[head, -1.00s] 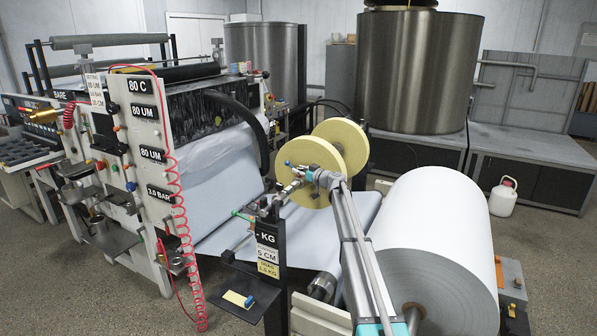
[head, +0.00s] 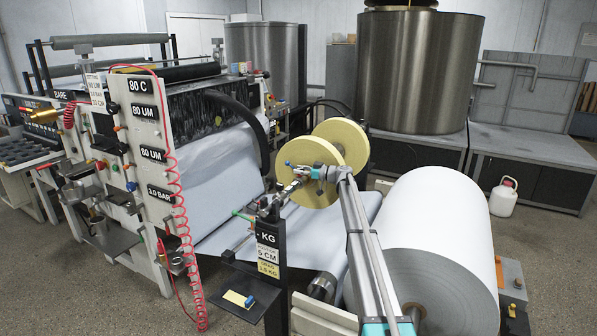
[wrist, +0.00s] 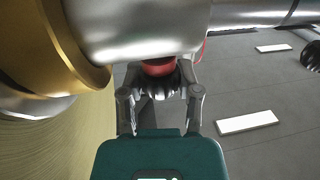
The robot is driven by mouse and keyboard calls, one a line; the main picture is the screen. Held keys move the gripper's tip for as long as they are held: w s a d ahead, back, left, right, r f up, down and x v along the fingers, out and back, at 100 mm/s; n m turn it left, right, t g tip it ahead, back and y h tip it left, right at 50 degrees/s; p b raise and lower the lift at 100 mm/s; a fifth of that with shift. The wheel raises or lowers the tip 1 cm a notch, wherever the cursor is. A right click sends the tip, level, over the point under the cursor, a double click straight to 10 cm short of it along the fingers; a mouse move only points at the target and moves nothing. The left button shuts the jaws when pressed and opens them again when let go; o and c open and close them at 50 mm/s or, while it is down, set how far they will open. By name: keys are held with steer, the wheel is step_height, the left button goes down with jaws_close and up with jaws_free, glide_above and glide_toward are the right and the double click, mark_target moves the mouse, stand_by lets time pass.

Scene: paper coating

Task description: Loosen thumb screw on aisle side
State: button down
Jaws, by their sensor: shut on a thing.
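The thumb screw is a dark ribbed knob (wrist: 157,84) with a red collar (wrist: 158,66). It sits under a silver cylindrical part (wrist: 140,25), beside a brass-coloured ring (wrist: 75,50). In the wrist view my gripper (wrist: 160,92) has one finger on each side of the knob and is shut on it. The lower part of the knob is hard to make out between the fingers. In the head view my arm reaches to the shaft in front of the yellow rolls (head: 312,186). The screw is too small to tell there.
A large white paper roll (head: 435,235) lies right of my arm. A black post with weight labels (head: 268,250) stands to its left. The coating machine (head: 140,150) with a red coiled hose fills the left. Grey floor is open at the lower left and right.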

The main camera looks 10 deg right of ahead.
steer(key=shift+w, duration=0.1)
steer(key=shift+c, duration=1.5)
jaws_free()
steer(key=v, duration=1.2)
